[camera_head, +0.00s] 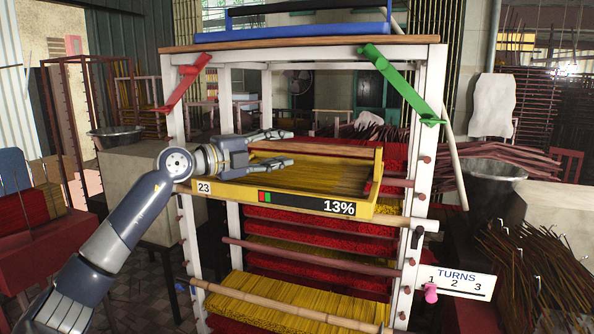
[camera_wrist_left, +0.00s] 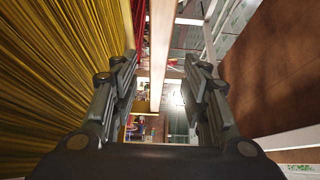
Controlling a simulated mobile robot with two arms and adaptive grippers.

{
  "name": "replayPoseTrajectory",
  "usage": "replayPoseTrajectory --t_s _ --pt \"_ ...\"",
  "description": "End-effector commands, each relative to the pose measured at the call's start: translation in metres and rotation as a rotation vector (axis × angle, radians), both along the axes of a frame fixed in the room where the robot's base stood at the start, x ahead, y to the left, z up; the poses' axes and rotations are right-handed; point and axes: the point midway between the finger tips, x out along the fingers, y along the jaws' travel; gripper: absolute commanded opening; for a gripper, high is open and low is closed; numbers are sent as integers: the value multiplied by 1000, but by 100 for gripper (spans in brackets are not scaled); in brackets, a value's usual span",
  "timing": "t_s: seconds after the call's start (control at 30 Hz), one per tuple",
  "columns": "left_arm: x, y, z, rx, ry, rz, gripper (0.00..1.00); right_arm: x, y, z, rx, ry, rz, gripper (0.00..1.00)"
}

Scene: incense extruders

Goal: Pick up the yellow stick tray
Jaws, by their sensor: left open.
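The yellow stick tray (camera_head: 235,194) rests on the white frame rack. It is full of thin yellow sticks, with a front label reading 23 and a display reading 13%. My left gripper (camera_head: 290,148) reaches in from the left, just above the tray's left and middle part. My arm and gripper hide the tray's back left part. My right gripper is out of view.
White rack posts (camera_head: 423,150) stand on both sides, with a red lever (camera_head: 186,84) and a green lever (camera_head: 402,85) above. A blue tray (camera_head: 300,30) sits on top. Red and yellow stick layers lie below. A TURNS sign (camera_head: 457,283) is at lower right.

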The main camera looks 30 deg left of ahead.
Motion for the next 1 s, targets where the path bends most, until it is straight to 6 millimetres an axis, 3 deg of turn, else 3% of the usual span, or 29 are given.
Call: replayPoseTrajectory --t_s 0.33,0.5,0.77,0.8,0.97,1.0 --pt "33 -12 3 -4 0 -2 42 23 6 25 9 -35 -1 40" --pt "49 -17 0 -2 0 -1 42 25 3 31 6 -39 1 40" --pt "52 -18 -3 0 1 1 42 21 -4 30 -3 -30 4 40" --pt "52 -17 -3 0 0 1 39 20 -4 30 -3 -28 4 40" --pt "52 -18 -3 0 0 1 3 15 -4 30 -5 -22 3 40" --pt "52 -18 -3 0 0 1 0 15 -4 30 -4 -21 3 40"
